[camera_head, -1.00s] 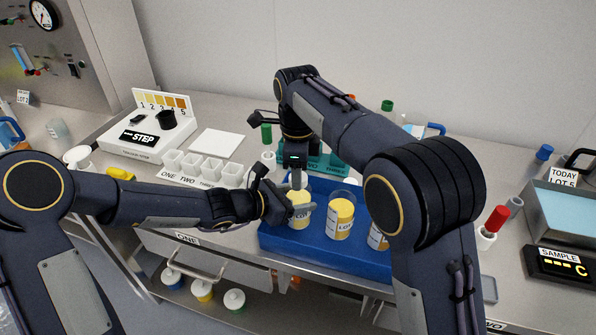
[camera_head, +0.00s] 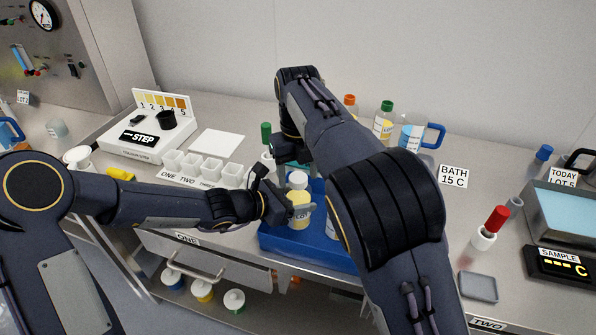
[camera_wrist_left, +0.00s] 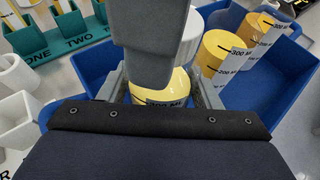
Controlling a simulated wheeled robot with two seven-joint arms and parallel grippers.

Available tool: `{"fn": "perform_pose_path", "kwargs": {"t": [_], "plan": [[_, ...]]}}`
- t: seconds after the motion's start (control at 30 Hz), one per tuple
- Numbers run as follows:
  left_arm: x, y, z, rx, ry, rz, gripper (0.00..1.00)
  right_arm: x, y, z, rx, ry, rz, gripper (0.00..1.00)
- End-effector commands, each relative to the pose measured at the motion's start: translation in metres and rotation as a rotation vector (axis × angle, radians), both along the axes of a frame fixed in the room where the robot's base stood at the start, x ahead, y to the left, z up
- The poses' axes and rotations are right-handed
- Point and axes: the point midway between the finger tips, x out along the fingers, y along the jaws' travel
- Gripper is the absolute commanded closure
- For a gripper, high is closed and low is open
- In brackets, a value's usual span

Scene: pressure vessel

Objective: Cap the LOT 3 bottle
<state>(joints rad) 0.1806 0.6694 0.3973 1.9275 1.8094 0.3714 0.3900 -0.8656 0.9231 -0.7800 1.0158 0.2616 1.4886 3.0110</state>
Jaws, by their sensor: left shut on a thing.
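A bottle with yellow contents (camera_head: 299,217) stands at the left end of the blue tray (camera_head: 283,241). My left gripper (camera_head: 296,208) is shut around the bottle's body, a finger on each side in the left wrist view (camera_wrist_left: 158,90).
Other yellow bottles (camera_wrist_left: 215,55) stand in the tray, mostly behind my right arm in the head view. White cups (camera_head: 205,168) and a STEP device (camera_head: 150,133) are to the left. A rack (camera_wrist_left: 75,35) labelled ONE, TWO is close behind the tray.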

Motion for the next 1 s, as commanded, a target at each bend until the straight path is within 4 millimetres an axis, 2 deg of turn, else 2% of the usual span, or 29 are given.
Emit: {"fn": "perform_pose_path", "kwargs": {"t": [0.27,0.5,0.63,1.0], "plan": [[0.0,0.0,0.0,-0.001,0.001,0.0,1.0,0.0,0.0,0.003,0.0,0.0,0.001,0.42],[0.0,0.0,0.0,-0.001,0.001,0.0,1.0,0.001,0.0,0.034,-0.001,-0.001,0.001,0.42],[0.0,0.0,0.0,-0.001,0.001,0.0,1.0,0.0,0.0,0.043,-0.001,0.0,0.002,0.42],[0.0,0.0,0.0,0.0,0.0,0.001,1.0,0.0,0.0,0.045,-0.001,0.002,0.016,0.44]]}}
